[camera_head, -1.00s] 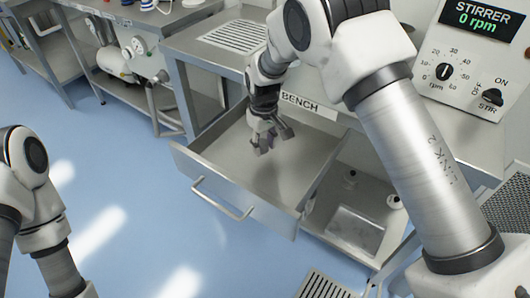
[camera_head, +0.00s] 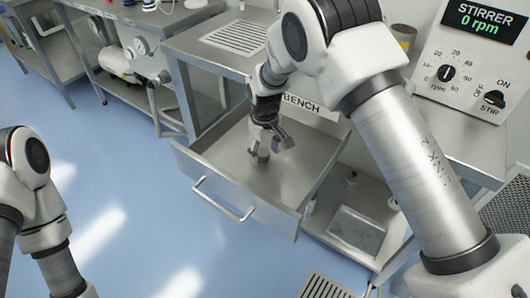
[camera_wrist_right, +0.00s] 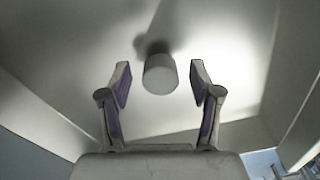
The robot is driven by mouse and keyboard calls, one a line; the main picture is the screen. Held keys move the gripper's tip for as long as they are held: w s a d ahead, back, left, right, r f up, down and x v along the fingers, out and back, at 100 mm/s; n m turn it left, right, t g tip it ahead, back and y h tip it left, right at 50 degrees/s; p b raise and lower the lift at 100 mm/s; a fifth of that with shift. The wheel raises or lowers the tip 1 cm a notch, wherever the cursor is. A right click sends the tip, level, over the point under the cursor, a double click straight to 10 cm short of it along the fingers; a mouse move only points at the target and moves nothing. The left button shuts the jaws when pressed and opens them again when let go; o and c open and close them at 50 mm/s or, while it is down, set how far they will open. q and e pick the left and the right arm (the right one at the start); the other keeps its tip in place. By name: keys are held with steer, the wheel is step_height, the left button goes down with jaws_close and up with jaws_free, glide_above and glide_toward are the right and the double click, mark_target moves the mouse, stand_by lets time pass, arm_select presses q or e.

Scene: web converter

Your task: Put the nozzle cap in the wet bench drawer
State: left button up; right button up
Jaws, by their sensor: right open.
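The wet bench drawer (camera_head: 215,172) is pulled open below the bench top, a grey metal tray with a bar handle. My right gripper (camera_head: 270,146) is inside the drawer's opening, pointing down, with its fingers spread. In the right wrist view, the nozzle cap (camera_wrist_right: 160,76), a small grey cylinder, shows just beyond and between the open fingertips (camera_wrist_right: 160,82), touching neither finger. A dark shadow lies beside it on the drawer floor. In the head view, the cap (camera_head: 260,156) is small and partly blends with the gripper. My left gripper is out of view.
The stirrer panel (camera_head: 468,60) with knobs stands at the upper right. A slotted grate (camera_head: 236,35) lies on the bench top. An open shelf with a clear tray (camera_head: 356,230) is right of the drawer.

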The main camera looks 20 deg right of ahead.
mark_target(265, 153)
step_height(265, 153, up, 12)
steer(key=shift+f, duration=0.2)
stand_by(1.1)
